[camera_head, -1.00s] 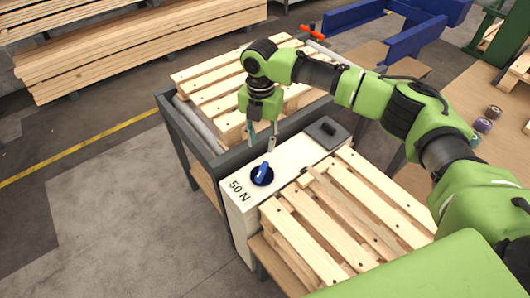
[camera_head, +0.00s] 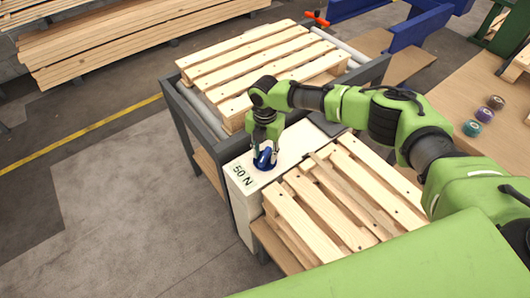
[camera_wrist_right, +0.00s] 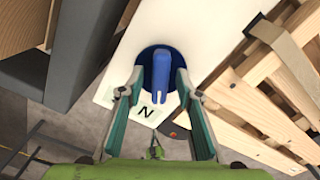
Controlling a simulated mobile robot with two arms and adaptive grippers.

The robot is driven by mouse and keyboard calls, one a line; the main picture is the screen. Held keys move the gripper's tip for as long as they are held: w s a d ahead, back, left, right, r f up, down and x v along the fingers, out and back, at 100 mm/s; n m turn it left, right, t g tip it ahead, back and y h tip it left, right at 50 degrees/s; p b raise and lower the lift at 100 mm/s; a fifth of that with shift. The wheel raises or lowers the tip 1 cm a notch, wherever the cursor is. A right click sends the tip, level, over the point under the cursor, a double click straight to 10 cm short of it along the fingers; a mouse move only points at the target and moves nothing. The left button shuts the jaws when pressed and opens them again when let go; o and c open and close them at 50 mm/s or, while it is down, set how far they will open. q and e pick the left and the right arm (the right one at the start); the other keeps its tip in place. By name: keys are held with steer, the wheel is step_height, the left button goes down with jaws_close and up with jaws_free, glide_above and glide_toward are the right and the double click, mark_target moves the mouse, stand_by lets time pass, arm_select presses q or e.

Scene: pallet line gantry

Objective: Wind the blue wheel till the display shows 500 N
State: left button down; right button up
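The blue wheel (camera_head: 264,160) sits on top of a white box (camera_head: 245,215), with a raised bar-shaped grip across it. The black marking on the box (camera_head: 243,176) reads 50 N; in the right wrist view only the N (camera_wrist_right: 146,112) shows clearly. My right gripper (camera_head: 265,151) points down over the wheel. In the right wrist view its two fingers (camera_wrist_right: 159,82) are apart, one on each side of the wheel's grip (camera_wrist_right: 161,76), with a gap on both sides. My left gripper is not in view.
A slatted pallet (camera_head: 310,215) lies right beside the box. Another pallet (camera_head: 265,70) lies on the grey-framed roller conveyor (camera_head: 205,130) behind it. Tape rolls (camera_head: 472,128) lie on a table at the right. The floor at the left is clear.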

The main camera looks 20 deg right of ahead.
jaws_close()
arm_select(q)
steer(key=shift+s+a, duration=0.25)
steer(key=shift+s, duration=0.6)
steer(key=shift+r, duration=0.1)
arm_select(e)
steer(key=shift+m, duration=0.3)
